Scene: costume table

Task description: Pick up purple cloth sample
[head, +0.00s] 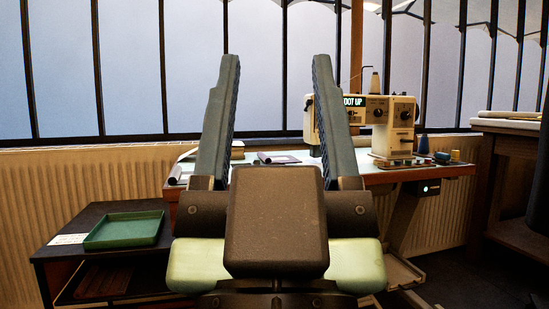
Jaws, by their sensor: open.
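My gripper (277,62) fills the middle of the head view, with its two dark ribbed fingers pointing up and spread wide apart. Nothing is between the fingers. A small flat purplish piece (283,159), which looks like the purple cloth sample, lies on the work table (350,178) beyond the gripper. It shows in the gap between the fingers, well apart from them. Its nearer part may be hidden by the gripper body.
A sewing machine (403,128) stands on the table at the right, with several spools (422,144) beside it. A pale sheet and a dark roll (175,173) lie at the table's left end. A green tray (125,230) sits on a low dark stand. Another table (505,126) is at far right.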

